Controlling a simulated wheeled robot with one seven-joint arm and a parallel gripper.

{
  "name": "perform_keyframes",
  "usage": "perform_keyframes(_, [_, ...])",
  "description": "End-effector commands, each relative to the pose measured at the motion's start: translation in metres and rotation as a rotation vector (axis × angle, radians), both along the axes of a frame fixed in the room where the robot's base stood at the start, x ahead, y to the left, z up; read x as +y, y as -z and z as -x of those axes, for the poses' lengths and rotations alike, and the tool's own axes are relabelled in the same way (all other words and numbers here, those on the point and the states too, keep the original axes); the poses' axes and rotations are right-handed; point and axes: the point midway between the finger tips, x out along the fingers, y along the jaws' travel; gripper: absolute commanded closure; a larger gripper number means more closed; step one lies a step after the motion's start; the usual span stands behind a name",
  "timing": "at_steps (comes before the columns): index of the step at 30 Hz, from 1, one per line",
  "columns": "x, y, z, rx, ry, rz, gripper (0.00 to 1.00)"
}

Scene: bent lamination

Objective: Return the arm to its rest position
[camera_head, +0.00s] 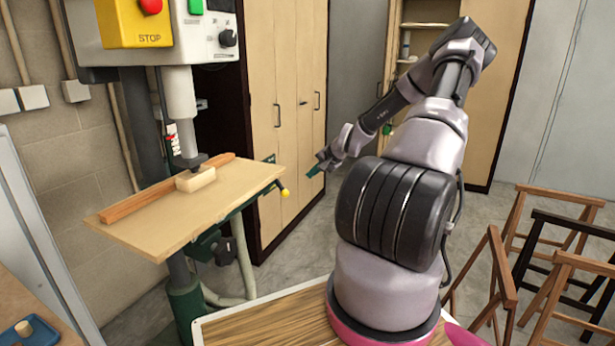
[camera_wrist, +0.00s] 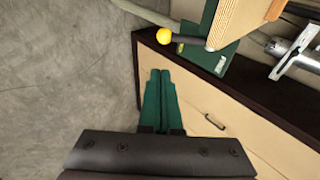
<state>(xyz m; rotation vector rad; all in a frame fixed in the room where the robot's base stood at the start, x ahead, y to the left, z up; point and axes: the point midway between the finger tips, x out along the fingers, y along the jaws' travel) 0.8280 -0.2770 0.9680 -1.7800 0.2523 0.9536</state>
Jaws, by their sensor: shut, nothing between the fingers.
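My gripper (camera_head: 318,167) is at the end of my folded arm, in the air just right of the drill press table (camera_head: 215,217) in the head view. In the wrist view its two green fingers (camera_wrist: 161,100) lie together, shut with nothing between them. They point toward the edge of the machine table and its yellow-knobbed lever. A pale wooden block (camera_head: 196,179) sits on the drill press table against a long wooden fence, under the spindle. My gripper is apart from the block and the table.
A drill press with a yellow stop box (camera_head: 135,22) stands at the left. Tall cabinets (camera_head: 285,100) are behind, one with an open door. Wooden trestles (camera_head: 555,260) stand at the right. A blue tray (camera_head: 18,334) is at bottom left. Bare floor lies between.

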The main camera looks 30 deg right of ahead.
Motion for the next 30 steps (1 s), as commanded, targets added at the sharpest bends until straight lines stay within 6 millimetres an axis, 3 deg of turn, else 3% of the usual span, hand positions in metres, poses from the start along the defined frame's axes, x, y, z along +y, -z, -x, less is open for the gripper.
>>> perform_keyframes(15, [0.0,-0.001,0.001,0.0,-0.001,0.001,1.0])
perform_keyframes(19, [0.008,-0.008,0.003,0.013,-0.032,0.028,1.0])
perform_keyframes(23, [0.03,-0.028,0.014,0.057,-0.116,0.107,1.0])
perform_keyframes(30, [0.075,-0.091,0.051,0.152,-0.28,0.298,1.0])
